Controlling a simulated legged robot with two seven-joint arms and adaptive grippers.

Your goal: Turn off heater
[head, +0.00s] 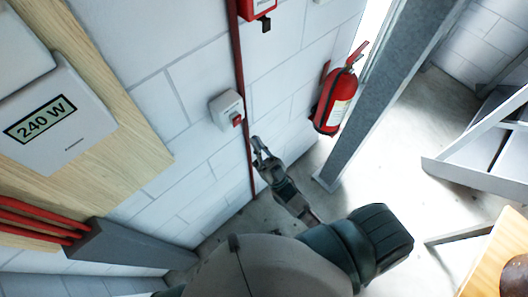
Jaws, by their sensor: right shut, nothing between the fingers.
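A small light-grey switch box (227,108) with a red switch (237,119) is fixed to the white block wall, left of a thin red pipe. A white panel (58,118) reading "240 W" is mounted on a wooden board at the left. I cannot tell which thing is the heater. My right gripper (260,148) is shut and empty. In the picture it is just below and right of the switch box, close to the pipe, and appears apart from the switch. My left gripper is not in view.
A red fire extinguisher (336,100) hangs on the wall to the right, by a grey post (385,95). A red box (257,8) is at the top. Red pipes (40,222) run at lower left.

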